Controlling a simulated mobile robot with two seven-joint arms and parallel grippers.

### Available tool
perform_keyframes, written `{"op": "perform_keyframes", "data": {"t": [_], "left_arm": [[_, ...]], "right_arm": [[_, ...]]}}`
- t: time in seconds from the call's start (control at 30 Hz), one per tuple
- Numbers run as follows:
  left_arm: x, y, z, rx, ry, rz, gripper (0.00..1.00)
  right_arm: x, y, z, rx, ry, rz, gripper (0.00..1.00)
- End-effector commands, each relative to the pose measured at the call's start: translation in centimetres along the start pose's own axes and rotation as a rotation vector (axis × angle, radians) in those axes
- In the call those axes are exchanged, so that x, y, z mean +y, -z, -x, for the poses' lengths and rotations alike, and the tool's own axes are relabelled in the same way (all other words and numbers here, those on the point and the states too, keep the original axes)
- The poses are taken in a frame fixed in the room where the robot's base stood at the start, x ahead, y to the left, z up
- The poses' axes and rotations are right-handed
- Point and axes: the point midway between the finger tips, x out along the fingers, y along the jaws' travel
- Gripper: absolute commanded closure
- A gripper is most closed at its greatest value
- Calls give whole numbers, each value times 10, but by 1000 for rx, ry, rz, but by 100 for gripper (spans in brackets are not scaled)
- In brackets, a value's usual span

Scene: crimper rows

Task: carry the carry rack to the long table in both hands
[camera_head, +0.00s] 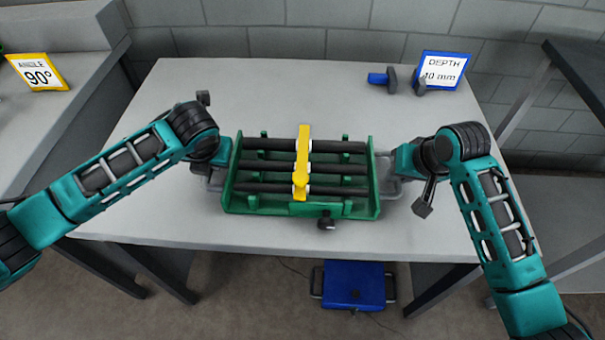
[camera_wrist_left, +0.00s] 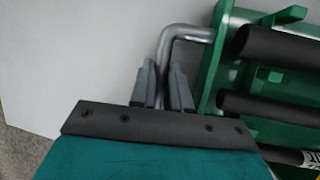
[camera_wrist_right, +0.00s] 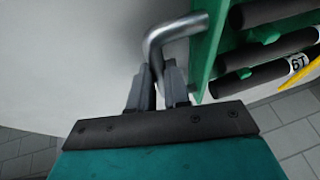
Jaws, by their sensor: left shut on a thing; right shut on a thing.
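The carry rack (camera_head: 374,190) is a green frame holding several dark rods, with a yellow bar across its middle. In the head view it is at the middle of the light grey table (camera_head: 300,85); I cannot tell whether it touches the top. My left gripper (camera_head: 215,172) is shut on the rack's left metal handle; the handle also shows between the fingers in the left wrist view (camera_wrist_left: 163,75). My right gripper (camera_head: 395,168) is shut on the right metal handle, seen in the right wrist view (camera_wrist_right: 155,60). Part of each handle is hidden by its gripper.
A "DEPTH 10 mm" sign (camera_head: 444,70) stands at the table's back right, beside a blue and dark tool (camera_head: 383,79). A "90°" angle sign (camera_head: 37,72) stands on a grey surface at left. A blue case (camera_head: 354,284) lies below the table's front edge. A dark table (camera_head: 580,70) stands at right.

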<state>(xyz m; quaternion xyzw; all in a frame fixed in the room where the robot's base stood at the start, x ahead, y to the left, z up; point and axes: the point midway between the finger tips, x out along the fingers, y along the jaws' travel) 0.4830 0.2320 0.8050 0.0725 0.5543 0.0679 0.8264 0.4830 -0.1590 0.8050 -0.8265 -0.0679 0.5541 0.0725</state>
Motion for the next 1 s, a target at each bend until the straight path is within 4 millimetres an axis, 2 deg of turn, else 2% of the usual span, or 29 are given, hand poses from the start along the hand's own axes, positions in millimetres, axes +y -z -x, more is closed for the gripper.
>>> {"op": "perform_keyframes", "data": {"t": [1.0], "left_arm": [[1,-5,5,-8,1,2,100]], "right_arm": [[-2,4,5,7,3,1,100]]}}
